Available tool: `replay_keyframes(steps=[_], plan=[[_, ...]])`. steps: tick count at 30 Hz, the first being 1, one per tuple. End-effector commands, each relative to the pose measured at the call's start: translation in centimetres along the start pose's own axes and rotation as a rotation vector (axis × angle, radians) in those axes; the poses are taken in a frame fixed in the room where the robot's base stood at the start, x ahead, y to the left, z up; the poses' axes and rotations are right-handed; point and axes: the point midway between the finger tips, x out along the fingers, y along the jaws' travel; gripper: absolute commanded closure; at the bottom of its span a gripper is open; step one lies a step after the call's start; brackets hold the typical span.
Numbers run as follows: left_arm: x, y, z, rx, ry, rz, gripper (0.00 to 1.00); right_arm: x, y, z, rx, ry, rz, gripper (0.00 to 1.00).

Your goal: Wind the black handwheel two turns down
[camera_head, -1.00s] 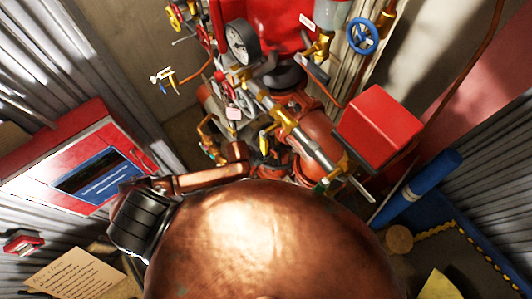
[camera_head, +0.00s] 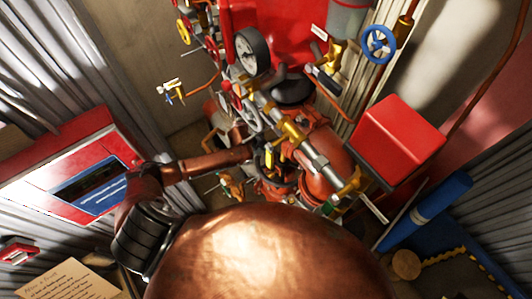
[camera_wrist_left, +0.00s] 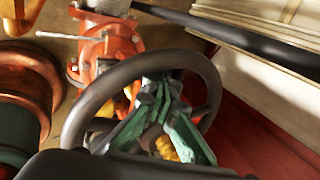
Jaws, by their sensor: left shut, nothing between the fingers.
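The black handwheel (camera_wrist_left: 88,105) fills the middle of the left wrist view as a thick dark ring, its near part hidden by my gripper's dark body. My left gripper (camera_wrist_left: 158,95) is shut, with nothing between its green fingers. The fingers show within the ring's outline, their tips close to the far rim. I cannot tell whether they touch the rim. In the head view a dark round thing (camera_head: 292,92) sits among the pipes; I cannot tell whether it is this wheel. My right gripper is in neither view.
A pressure gauge (camera_head: 251,50), a blue handwheel (camera_head: 379,44) and a red box (camera_head: 398,138) surround the riser pipes in the head view. A red cabinet (camera_head: 85,150) stands at left. In the wrist view, red flanged pipework (camera_wrist_left: 108,45) lies beyond the wheel.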

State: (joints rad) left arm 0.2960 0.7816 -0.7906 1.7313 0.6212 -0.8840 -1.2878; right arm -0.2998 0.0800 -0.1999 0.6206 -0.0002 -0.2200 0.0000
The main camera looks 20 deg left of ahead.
Motion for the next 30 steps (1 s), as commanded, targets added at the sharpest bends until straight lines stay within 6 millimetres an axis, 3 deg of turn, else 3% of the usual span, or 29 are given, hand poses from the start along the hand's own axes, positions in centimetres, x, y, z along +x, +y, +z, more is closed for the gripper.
replay_keyframes(steps=[15, 21, 30], plan=[[-1.3, 0.0, 0.2, 0.001, -0.008, -0.003, 1.0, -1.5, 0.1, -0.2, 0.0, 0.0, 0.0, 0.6], [-3.8, -1.6, 0.1, 0.002, -0.005, -0.005, 1.0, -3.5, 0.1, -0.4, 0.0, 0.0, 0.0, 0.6], [-5.2, -2.6, -0.2, 0.005, -0.002, -0.008, 1.0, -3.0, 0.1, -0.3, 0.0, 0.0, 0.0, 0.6]])
